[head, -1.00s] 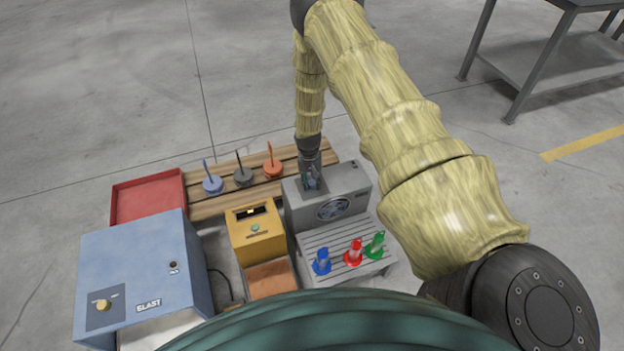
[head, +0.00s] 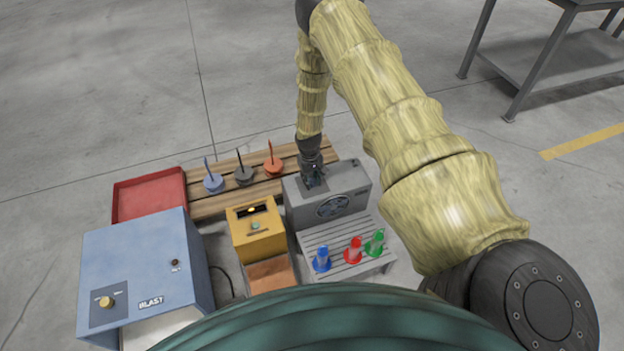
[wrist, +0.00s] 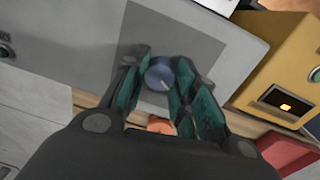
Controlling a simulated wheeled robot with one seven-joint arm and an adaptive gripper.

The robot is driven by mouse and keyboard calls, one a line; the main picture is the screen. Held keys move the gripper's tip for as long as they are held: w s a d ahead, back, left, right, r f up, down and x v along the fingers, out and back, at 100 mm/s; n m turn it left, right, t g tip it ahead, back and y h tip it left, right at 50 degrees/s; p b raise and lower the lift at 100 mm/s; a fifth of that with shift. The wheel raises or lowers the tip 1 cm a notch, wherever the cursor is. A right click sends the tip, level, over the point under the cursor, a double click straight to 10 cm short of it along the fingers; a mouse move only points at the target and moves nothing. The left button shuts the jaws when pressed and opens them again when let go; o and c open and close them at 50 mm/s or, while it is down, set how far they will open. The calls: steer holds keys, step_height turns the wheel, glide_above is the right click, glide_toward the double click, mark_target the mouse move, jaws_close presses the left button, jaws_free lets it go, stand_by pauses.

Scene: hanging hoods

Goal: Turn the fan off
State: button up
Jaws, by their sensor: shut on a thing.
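The fan unit is a grey box (head: 350,180) with a round dark fan grille (head: 333,206) on its front. On a darker panel on its top is a round blue-grey knob (wrist: 160,74) with a light pointer line, seen in the wrist view. My gripper (head: 313,181) reaches down onto the box's top from above. In the wrist view my gripper (wrist: 163,82) has its green fingers on either side of the knob, shut on it. In the head view the gripper hides the knob.
A yellow box (head: 257,239) stands left of the fan box, and a blue BLAST cabinet (head: 140,262) with a yellow knob (head: 106,302) further left. A grey slatted stand (head: 340,268) holds blue, red and green cones. Behind are a red tray (head: 150,194) and a wooden pallet (head: 205,207) with handled pieces.

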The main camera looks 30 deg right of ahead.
steer(key=o, duration=1.1)
steer(key=shift+c, duration=0.2)
step_height(320, 180, up, 12)
steer(key=shift+a, duration=0.3)
